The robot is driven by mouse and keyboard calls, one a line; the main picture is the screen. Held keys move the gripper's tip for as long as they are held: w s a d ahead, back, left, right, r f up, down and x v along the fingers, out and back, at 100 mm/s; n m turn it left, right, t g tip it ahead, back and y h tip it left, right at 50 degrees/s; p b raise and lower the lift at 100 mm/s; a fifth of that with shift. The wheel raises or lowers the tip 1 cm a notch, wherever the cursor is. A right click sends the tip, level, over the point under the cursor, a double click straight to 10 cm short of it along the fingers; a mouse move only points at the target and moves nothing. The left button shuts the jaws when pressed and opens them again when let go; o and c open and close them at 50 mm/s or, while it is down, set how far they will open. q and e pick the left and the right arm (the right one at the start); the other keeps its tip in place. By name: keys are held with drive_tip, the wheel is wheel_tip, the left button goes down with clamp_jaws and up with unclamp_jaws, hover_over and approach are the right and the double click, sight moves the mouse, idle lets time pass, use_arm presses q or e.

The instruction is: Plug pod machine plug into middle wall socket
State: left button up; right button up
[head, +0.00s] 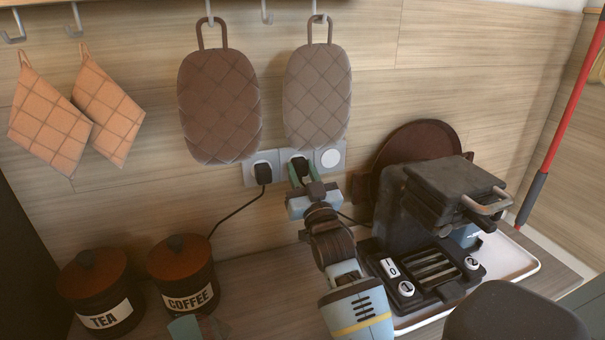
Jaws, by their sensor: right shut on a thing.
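My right gripper (301,173) is shut on a black plug (300,163) at the middle socket of the wall plate (285,155). The plug is at the socket face, but the fingers partly hide it, so I cannot tell how deep it sits. The pod machine (425,215) is black and stands on a white tray (522,266) to the right. A dark cord runs behind my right gripper towards the machine. My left gripper (187,326) shows only partly at the bottom edge, near the coffee jar; its opening is not clear.
Another black plug (263,172) with a cord sits in the left socket. A white round fitting (330,158) is at the plate's right. Two quilted mitts (219,105) (317,95) hang just above. Tea (95,290) and coffee (184,272) jars stand at left.

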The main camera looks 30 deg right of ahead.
drive_tip(key=o, duration=1)
drive_tip(key=shift+s+f, duration=0.1)
drive_tip(key=shift+f, duration=0.05)
use_arm(q)
drive_tip(key=shift+s+d+f+b, duration=0.1)
drive_tip(key=shift+s+f+b, duration=0.55)
drive_tip(key=shift+f, duration=0.25)
use_arm(e)
drive_tip(key=v, duration=0.7)
drive_tip(key=shift+s+a, duration=0.15)
drive_tip(key=shift+s, duration=0.1)
